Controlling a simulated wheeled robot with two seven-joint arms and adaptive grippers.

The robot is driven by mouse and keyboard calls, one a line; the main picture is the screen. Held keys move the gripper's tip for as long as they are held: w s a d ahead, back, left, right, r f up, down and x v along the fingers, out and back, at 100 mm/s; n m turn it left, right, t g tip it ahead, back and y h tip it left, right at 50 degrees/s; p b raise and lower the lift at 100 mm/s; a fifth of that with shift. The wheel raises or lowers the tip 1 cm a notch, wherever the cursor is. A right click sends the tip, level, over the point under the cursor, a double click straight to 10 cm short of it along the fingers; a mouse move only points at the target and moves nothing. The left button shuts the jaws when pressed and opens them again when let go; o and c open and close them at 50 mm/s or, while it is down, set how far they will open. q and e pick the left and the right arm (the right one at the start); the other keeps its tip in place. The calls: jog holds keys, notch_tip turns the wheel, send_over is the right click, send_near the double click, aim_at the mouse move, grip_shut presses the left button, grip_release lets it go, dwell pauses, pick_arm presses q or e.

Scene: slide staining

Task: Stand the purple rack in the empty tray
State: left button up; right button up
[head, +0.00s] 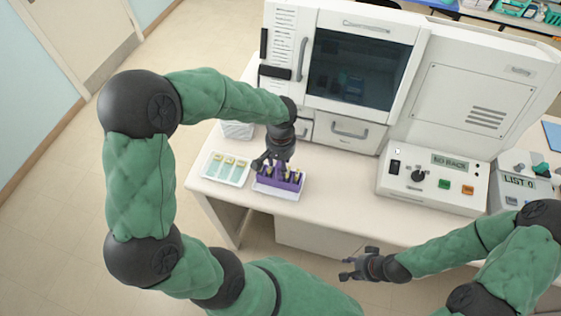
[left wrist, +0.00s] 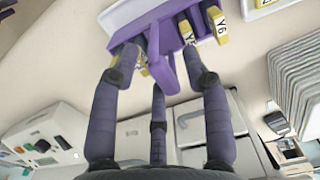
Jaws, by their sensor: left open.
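The purple rack (head: 291,185) holds several slides with yellow ends and appears to stand inside a white tray (head: 264,191) near the table's front left. In the left wrist view the rack (left wrist: 165,35) shows its handle part between my fingers, and a white tray rim (left wrist: 115,14) shows beside it. One slide label reads Y6 (left wrist: 221,28). My left gripper (head: 271,163) is right over the rack, open, its fingers around the handle with gaps visible. The rack's base is partly hidden. My right gripper (head: 348,268) is open and empty, in front of the table.
A second white tray (head: 226,182) with pale teal wells or slides and yellow ends lies just left of the rack. A large white machine (head: 409,85) stands behind. A control panel (head: 432,187) is at the right. The table between rack and panel is clear.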

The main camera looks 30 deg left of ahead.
pick_arm(q)
notch_tip(320, 180, up, 12)
jog(key=p, duration=0.1)
jog(key=shift+r, duration=0.2)
dwell(0.3)
